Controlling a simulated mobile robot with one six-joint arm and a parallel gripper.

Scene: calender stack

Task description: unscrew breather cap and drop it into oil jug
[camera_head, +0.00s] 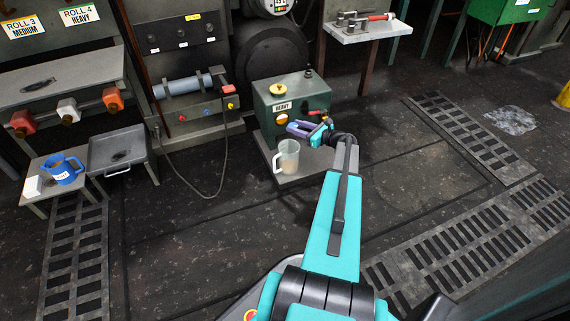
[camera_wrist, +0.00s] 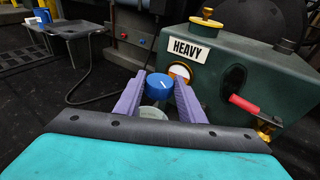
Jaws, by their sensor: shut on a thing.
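My gripper (camera_head: 301,128) has purple fingers and is in front of the green HEAVY box (camera_head: 270,101). In the wrist view my gripper (camera_wrist: 161,86) is shut on a blue round cap (camera_wrist: 160,90) with a white line on top. A clear jug (camera_head: 288,160) with a handle and some brownish contents stands on the low plate in front of the box. In the wrist view the jug (camera_wrist: 152,113) shows below the held cap, partly hidden by it and the fingers. The cap is hard to make out in the head view.
The box carries a yellow cap (camera_wrist: 207,16), a sight glass (camera_wrist: 180,71) and a red-handled valve (camera_wrist: 243,104) close to the fingers. A blue jug (camera_head: 64,172) stands on a small table at left, beside a grey tray (camera_head: 118,147). Open floor lies right of the box.

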